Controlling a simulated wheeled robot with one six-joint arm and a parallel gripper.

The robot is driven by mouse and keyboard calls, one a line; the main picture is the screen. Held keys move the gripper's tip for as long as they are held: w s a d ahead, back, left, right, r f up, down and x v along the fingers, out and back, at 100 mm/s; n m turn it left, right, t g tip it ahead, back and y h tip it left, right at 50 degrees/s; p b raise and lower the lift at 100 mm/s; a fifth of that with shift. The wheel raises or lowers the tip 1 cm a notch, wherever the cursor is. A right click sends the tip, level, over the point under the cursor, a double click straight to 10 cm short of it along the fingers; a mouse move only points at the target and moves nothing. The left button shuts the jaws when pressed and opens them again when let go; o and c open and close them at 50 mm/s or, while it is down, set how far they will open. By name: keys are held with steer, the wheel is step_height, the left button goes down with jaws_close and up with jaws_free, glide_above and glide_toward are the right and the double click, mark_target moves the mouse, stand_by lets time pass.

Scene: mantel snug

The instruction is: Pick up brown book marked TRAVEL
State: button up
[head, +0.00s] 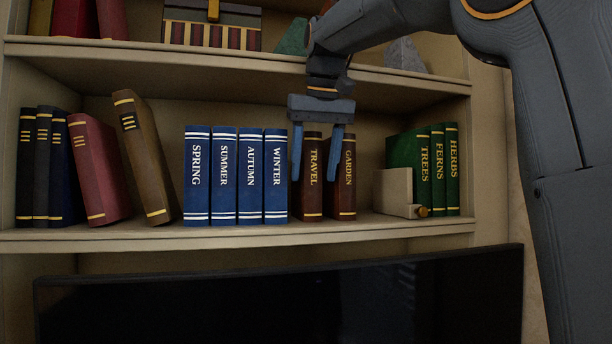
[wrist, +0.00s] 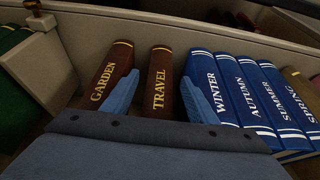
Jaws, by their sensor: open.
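The brown book marked TRAVEL (head: 312,192) stands upright on the middle shelf, between the blue WINTER book (head: 275,190) and the brown GARDEN book (head: 344,195). My gripper (head: 316,180) is open in front of the row. In the wrist view the TRAVEL book (wrist: 161,85) shows between the two fingertips (wrist: 160,78), with nothing held. Whether the fingers touch any book, I cannot tell.
Blue books marked SPRING (head: 197,175), SUMMER and AUTUMN stand left of WINTER. A pale bookend (head: 393,190) and green books (head: 423,180) stand right of GARDEN. The upper shelf board (head: 200,54) is close above my gripper. A dark screen (head: 270,300) is below the shelf.

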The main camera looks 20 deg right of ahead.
jaws_close()
steer(key=shift+r, duration=0.15)
stand_by(0.4)
